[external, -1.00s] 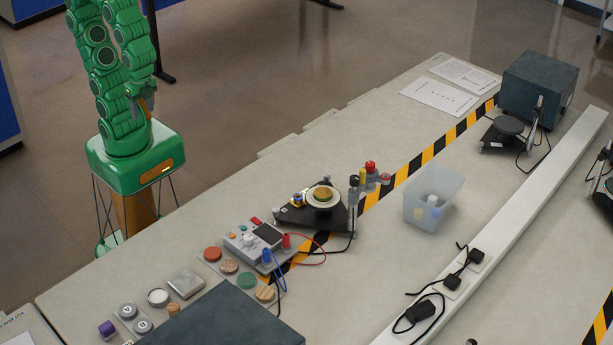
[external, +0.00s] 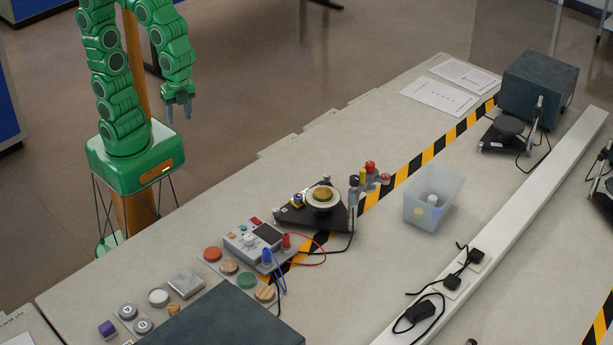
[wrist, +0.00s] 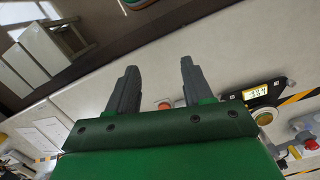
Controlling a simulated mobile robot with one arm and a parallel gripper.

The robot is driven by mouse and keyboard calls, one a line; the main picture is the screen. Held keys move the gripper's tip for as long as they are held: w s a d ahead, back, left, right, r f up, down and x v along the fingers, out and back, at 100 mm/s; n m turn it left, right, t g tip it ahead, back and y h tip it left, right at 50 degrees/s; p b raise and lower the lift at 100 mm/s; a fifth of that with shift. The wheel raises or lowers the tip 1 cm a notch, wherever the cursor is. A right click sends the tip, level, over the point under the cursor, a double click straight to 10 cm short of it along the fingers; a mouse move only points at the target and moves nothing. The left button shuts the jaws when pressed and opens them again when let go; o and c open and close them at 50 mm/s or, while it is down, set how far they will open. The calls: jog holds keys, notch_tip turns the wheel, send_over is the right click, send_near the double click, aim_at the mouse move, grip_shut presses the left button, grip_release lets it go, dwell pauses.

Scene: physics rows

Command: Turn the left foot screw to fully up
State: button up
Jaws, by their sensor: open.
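A black triangular base (external: 290,217) stands on the bench, carrying a pale round plate with a yellowish disc (external: 322,193) on top. A small blue and yellow knob (external: 297,200) sits at its left corner; I cannot tell for sure that it is the left foot screw, nor read how high it is. My gripper (external: 179,113) hangs fingers down beyond the bench's far edge, well left of the base and higher. It is open and empty. The wrist view shows my two fingers (wrist: 158,70) apart with nothing between them.
A meter box (external: 255,240) with red and blue leads stands left of the base. Red-topped posts (external: 370,170) and a clear bin (external: 432,200) are to the right. Several round pads and a dark block (external: 225,318) lie nearer the camera. Bench space behind the base is clear.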

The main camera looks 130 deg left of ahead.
jog(key=w+a+f+m, duration=0.15)
jog(key=w+a, duration=0.45)
jog(key=w, duration=0.6)
jog(key=m+t, duration=0.1)
jog(key=m, duration=0.6)
send_near(327, 175)
jog(key=shift+s+d+f, duration=0.2)
jog(key=shift+s+d, duration=0.15)
jog(key=shift+w+a+f, duration=0.1)
jog(key=shift+a+f, duration=0.15)
jog(key=shift+a, duration=0.05)
jog(key=shift+f, duration=3.85)
